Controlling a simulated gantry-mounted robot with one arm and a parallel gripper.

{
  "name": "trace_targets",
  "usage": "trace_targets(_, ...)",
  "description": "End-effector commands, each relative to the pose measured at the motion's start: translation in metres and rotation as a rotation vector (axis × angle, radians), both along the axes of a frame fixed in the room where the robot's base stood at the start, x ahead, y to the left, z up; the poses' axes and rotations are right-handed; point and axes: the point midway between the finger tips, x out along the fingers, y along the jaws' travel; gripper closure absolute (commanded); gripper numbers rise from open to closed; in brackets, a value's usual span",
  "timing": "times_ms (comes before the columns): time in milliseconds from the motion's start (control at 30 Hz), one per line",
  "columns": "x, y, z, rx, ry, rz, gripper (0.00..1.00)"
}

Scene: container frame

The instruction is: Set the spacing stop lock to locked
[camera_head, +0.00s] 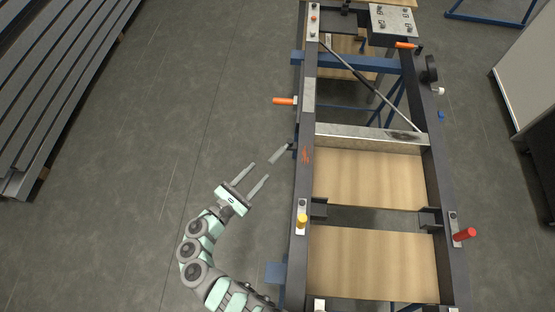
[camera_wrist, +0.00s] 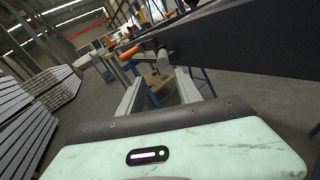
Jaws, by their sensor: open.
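My gripper (camera_head: 259,172) is open and empty, left of the frame's left rail (camera_head: 303,180). In the wrist view its two fingers (camera_wrist: 160,78) are spread apart. A short grey lever (camera_head: 278,154) sticks out from a dark mount on the left rail, just beyond my fingertips, apart from them. An orange handle (camera_head: 284,101) projects left from the same rail farther back; an orange handle also shows in the wrist view (camera_wrist: 130,52). No label shows which part is the spacing stop lock, and I cannot tell its setting.
A yellow-topped peg (camera_head: 301,220) stands on the left rail and a red handle (camera_head: 465,234) on the right rail. Wooden panels (camera_head: 370,180) lie between the rails. Stacked steel beams (camera_head: 60,75) lie at far left. The floor between them and the frame is clear.

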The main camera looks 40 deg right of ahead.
Motion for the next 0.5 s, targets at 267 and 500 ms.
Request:
trace_targets(267,-0.007,-0.026,0.008,-0.042,0.010,-0.045,0.59)
trace_targets(500,-0.003,-0.072,0.006,-0.038,0.010,-0.043,0.59)
